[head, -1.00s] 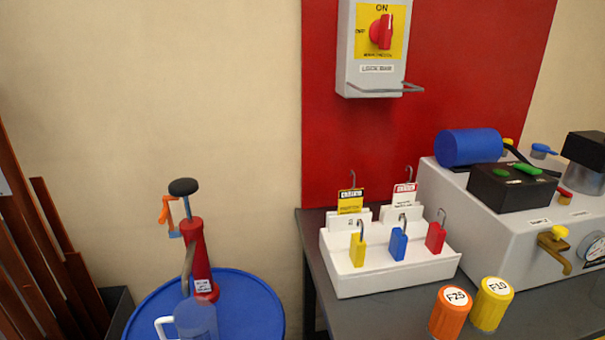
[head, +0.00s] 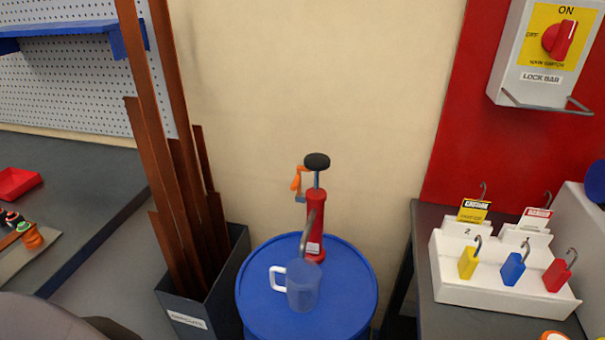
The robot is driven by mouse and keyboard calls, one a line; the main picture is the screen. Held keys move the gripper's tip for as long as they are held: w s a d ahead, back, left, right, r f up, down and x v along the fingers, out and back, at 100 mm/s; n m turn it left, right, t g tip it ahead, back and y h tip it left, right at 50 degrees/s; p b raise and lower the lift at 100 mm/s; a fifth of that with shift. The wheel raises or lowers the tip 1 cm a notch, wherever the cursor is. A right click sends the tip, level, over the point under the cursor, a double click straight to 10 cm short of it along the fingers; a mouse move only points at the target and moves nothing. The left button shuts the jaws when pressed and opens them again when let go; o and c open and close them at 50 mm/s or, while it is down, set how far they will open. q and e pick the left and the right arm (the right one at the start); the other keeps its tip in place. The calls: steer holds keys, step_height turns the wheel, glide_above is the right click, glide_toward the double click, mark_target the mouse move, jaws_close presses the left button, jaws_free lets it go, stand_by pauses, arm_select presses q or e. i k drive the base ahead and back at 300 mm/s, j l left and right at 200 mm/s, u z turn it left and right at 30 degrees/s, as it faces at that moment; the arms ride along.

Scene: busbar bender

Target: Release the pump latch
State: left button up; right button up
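The red hand pump (head: 316,222) stands upright on the blue drum (head: 258,298) in the head view, with a black knob (head: 317,161) on top of its rod. An orange latch (head: 297,180) sits at the left of the rod, just above the red body. A grey spout comes down the front of the pump toward a clear jug (head: 303,287) with a white handle. The jug stands on the drum lid in front of the pump. Neither of my grippers shows in this view.
A dark bin (head: 205,300) of tall copper-coloured bars (head: 165,150) stands left of the drum. A dark workbench (head: 80,185) lies farther left. At right, a white padlock holder (head: 480,289) sits on a grey table below the main switch box (head: 545,55).

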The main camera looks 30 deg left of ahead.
mark_target(296, 184)
steer(key=l, duration=1.05)
steer(key=k+l+z, duration=0.1)
steer(key=l, duration=0.9)
